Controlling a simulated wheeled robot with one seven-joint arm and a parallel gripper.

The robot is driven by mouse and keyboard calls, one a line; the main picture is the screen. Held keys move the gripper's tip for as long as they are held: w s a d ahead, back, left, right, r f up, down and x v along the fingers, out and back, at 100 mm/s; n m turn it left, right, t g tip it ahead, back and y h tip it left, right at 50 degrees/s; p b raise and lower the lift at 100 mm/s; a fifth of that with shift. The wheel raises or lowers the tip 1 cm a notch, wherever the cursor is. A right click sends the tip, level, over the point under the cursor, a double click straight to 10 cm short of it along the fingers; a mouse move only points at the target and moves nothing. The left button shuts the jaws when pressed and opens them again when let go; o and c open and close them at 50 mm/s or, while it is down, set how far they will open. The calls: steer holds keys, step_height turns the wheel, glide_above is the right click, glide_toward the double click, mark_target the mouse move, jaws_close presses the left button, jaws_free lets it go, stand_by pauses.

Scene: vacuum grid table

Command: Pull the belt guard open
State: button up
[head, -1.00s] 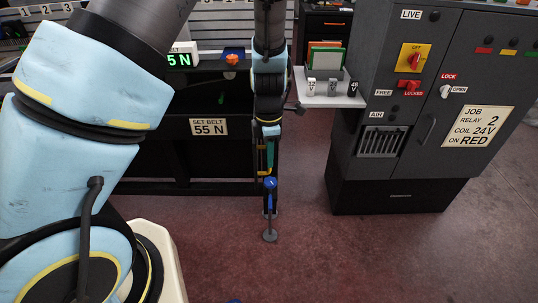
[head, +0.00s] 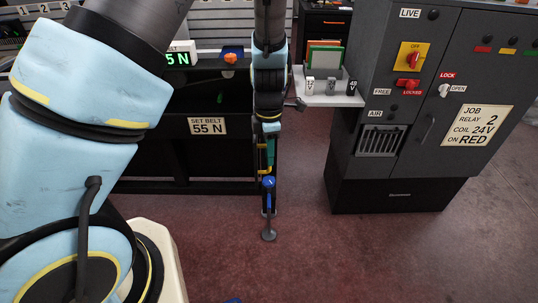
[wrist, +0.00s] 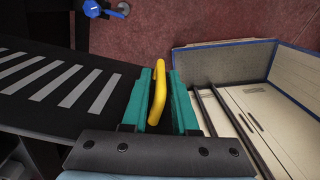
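In the wrist view, a yellow handle (wrist: 158,92) stands between the two teal fingers of my gripper (wrist: 164,90). The fingers are apart, with narrow gaps seeming to show beside the handle; I see no clear grip on it. A black panel with grey slots (wrist: 78,85), apparently the belt guard, lies left of the fingers. In the head view, my gripper (head: 266,155) points down at the right end of the black bench front. Only a bit of yellow shows there, and my arm hides most of the guard.
A dark control cabinet (head: 390,195) with a small shelf (head: 330,100) stands to the right. A pale blue-edged tray (wrist: 225,55) lies right of the fingers.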

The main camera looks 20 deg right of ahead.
step_height(320, 180, up, 10)
steer(key=shift+r+b, duration=0.1)
steer(key=shift+b, duration=0.5)
steer(key=a+r+m, duration=0.1)
steer(key=a+m, duration=0.7)
steer(key=a, duration=0.7)
steer(key=w+a+r+m+t, duration=0.1)
steer(key=a+m, duration=0.7)
steer(key=a, duration=0.8)
steer(key=shift+w+r+m+t+b, duration=0.2)
steer(key=shift+r+m+t+b, duration=0.15)
steer(key=shift+r, duration=0.4)
